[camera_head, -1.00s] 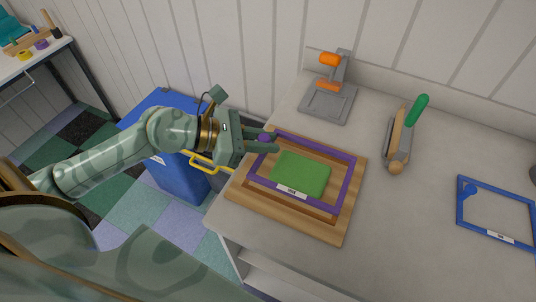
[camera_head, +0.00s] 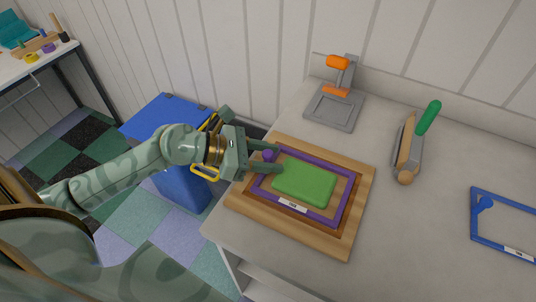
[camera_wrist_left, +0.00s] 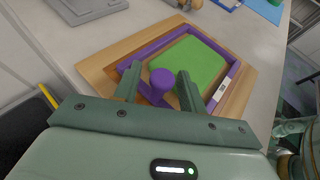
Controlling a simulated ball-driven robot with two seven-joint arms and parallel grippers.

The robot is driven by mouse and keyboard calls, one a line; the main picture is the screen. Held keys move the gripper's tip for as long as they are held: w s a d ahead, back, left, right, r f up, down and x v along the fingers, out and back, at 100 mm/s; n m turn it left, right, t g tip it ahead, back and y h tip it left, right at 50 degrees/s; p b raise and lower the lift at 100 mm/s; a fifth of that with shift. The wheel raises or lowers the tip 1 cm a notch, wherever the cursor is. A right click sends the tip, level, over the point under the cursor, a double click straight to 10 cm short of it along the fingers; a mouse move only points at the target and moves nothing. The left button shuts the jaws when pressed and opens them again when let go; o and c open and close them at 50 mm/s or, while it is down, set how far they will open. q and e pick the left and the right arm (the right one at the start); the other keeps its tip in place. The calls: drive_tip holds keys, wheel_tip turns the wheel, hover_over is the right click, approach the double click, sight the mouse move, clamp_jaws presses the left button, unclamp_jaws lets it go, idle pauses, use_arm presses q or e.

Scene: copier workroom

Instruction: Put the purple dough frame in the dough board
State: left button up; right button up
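The purple dough frame (camera_head: 342,207) lies flat in the wooden dough board (camera_head: 236,207), around the green dough slab (camera_head: 304,184). It appears to sit within the board's recess; a brown strip of the board shows along its right and near sides. Its purple knob (camera_wrist_left: 162,79) stands upright at the left corner. My left gripper (camera_head: 276,158) is over that corner, with its two fingers apart on either side of the knob. Gaps show between knob and fingers in the left wrist view. My right gripper is not in view.
A grey press with an orange handle (camera_head: 338,63) stands behind the board. A green-handled tool (camera_head: 428,117) and a blue frame (camera_head: 485,237) lie to the right on the counter (camera_head: 400,240). A blue bin (camera_head: 165,112) stands left of the counter.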

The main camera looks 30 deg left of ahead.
use_arm(q)
drive_tip(key=shift+r, duration=0.1)
drive_tip(key=shift+s+a+r, duration=0.1)
drive_tip(key=shift+a+r, duration=0.05)
drive_tip(key=p+v, duration=0.2)
drive_tip(key=v, duration=1)
drive_tip(key=w+a+f+n+t+y, duration=0.2)
drive_tip(key=a+f+n+t+y, duration=0.15)
drive_tip(key=a+f+n, duration=0.5)
drive_tip(key=s+a+f+n+y, duration=0.2)
drive_tip(key=f+n+y, duration=0.1)
drive_tip(key=f+n, duration=0.55)
drive_tip(key=s+a+f+n+y, duration=0.2)
drive_tip(key=s+f+n, duration=0.1)
drive_tip(key=f+n, duration=0.5)
drive_tip(key=s+d+f+n+g+y, duration=0.1)
drive_tip(key=s+d+f+n+g, duration=0.1)
drive_tip(key=s+f+n, duration=0.55)
drive_tip(key=s+d+f+n+g+y, duration=0.15)
drive_tip(key=s+f, duration=0.35)
drive_tip(key=f, duration=0.5)
drive_tip(key=s+d+f+n+g, duration=0.4)
drive_tip(key=s+d, duration=0.3)
drive_tip(key=s, duration=0.3)
drive_tip(key=s+d+f+n+g, duration=0.4)
drive_tip(key=s+d+f, duration=0.2)
drive_tip(key=s, duration=0.4)
drive_tip(key=shift+s+d+n+h, duration=0.3)
drive_tip(key=shift+d, duration=0.2)
